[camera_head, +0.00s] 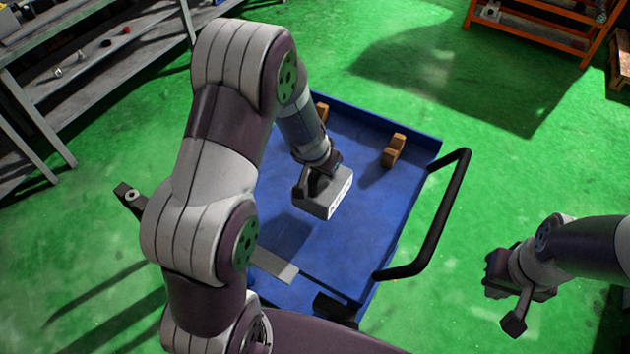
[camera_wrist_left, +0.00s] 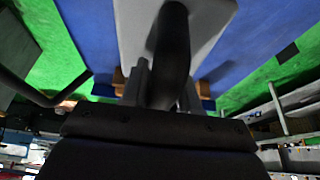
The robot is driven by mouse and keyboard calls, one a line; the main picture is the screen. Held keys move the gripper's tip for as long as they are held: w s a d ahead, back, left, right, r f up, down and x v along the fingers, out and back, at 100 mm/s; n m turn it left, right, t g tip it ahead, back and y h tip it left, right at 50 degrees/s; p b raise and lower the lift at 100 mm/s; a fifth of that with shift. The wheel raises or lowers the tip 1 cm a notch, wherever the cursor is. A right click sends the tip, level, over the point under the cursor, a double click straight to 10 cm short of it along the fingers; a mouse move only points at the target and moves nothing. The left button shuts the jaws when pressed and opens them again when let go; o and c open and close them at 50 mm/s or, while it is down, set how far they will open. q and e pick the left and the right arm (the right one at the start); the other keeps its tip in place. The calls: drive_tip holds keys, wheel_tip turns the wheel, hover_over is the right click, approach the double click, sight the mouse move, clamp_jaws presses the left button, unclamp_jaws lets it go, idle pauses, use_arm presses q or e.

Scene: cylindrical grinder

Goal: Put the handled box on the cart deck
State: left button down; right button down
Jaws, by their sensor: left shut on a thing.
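The handled box (camera_head: 325,197) is a small grey box with a pale, marked side face. My left gripper (camera_head: 318,174) is shut on its handle and holds the box over the blue cart deck (camera_head: 345,240). A dark shadow lies on the deck left of and below the box, apart from it, so the box seems raised. In the left wrist view the grey box (camera_wrist_left: 215,22) and its dark handle (camera_wrist_left: 172,50) fill the top middle. My right gripper (camera_head: 508,288) hangs over the green floor, right of the cart, with no object seen in it; its finger gap is unclear.
Wooden blocks (camera_head: 394,150) stand near the deck's far edge. The cart's black push handle (camera_head: 442,215) rises on the right. A grey shelf (camera_head: 90,75) stands at the left and an orange rack (camera_head: 540,28) at the far right. The deck's right part is bare.

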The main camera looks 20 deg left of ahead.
use_arm(q)
drive_tip(key=w+a+f, duration=0.1)
drive_tip(key=a, duration=0.1)
drive_tip(key=w+a+f, duration=0.1)
drive_tip(key=shift+w+a+f, duration=0.15)
drive_tip(key=shift+a+f, duration=0.15)
drive_tip(key=shift+a, duration=0.1)
wheel_tip(320, 180, down, 3)
drive_tip(key=shift+w+d+f+b, duration=0.1)
drive_tip(key=shift+b, duration=0.9)
drive_tip(key=shift+f, duration=0.35)
drive_tip(key=shift+f, duration=0.1)
drive_tip(key=c, duration=0.8)
unclamp_jaws()
drive_tip(key=shift+c, duration=0.2)
